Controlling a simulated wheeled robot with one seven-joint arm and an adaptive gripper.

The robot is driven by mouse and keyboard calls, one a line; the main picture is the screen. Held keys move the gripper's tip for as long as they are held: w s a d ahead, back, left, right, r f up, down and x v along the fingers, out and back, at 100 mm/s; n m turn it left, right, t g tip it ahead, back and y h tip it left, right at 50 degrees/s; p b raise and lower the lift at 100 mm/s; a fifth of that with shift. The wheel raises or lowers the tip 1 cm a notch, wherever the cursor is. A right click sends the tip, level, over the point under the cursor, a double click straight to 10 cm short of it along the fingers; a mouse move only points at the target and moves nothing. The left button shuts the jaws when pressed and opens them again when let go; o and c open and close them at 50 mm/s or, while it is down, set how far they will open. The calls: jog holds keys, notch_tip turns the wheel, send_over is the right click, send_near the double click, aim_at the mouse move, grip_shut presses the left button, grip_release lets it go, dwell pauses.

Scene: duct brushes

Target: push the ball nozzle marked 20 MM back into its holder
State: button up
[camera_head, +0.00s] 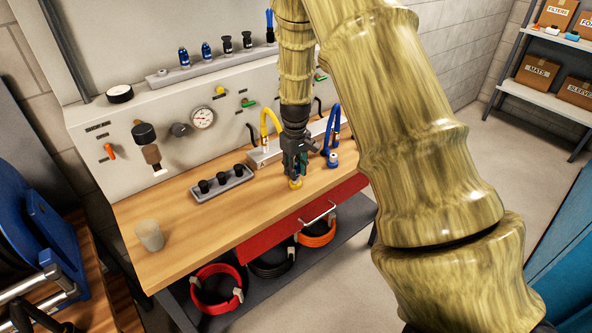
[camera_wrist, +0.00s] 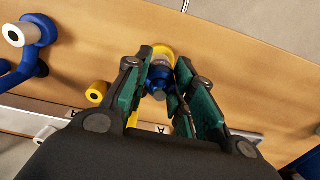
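My gripper (camera_head: 295,172) points down over the front part of the wooden bench. In the wrist view its green-padded fingers (camera_wrist: 167,75) stand on both sides of a blue and yellow nozzle (camera_wrist: 158,82). Whether both pads press on it is unclear. The nozzle's yellow end (camera_head: 295,184) shows just below the fingers in the head view, at or close to the bench top. No 20 MM marking is readable. A grey rail (camera_head: 262,158) marked A lies behind the gripper, with a yellow hose (camera_head: 270,122) and blue hoses (camera_head: 335,125) rising from it; my gripper partly hides it.
A blue nozzle (camera_head: 333,160) stands to the right of my gripper. A grey tray (camera_head: 238,186) with black plugs lies to the left. A cup (camera_head: 149,235) stands at the bench's left end. The wood between cup and gripper is clear in front. A gauge panel rises behind.

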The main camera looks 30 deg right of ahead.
grip_shut()
jog(key=shift+r, duration=0.15)
jog(key=shift+r+p, duration=0.8)
jog(key=shift+r, duration=0.15)
jog(key=shift+r+p, duration=1.4)
jog(key=shift+r, duration=0.35)
jog(key=shift+r, duration=0.15)
jog(key=shift+a, duration=0.1)
